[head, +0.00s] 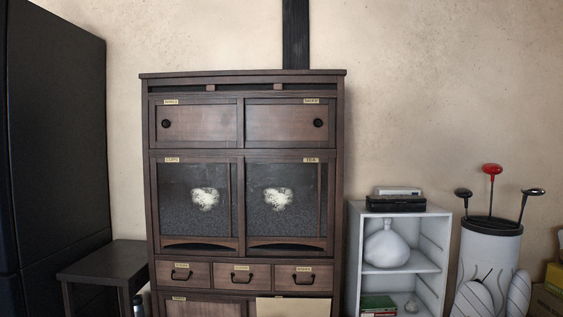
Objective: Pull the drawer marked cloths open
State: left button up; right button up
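A dark wooden cabinet (241,150) stands against the wall in the middle of the head view. Below its glass doors is a row of three small drawers: left (183,274), middle (241,276) and right (304,278). Each has a black bail handle and a small pale label above it. All three look shut. The label lettering is too small to tell surely which one says cloths. Neither of my grippers is in view.
A pale panel (293,307) shows below the right drawer, cut off by the frame. A dark side table (104,263) stands left of the cabinet. A white shelf (433,248) and a white bin of golf clubs (486,252) stand right.

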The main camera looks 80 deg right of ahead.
aim_at(230, 276)
jog(key=z, duration=2.15)
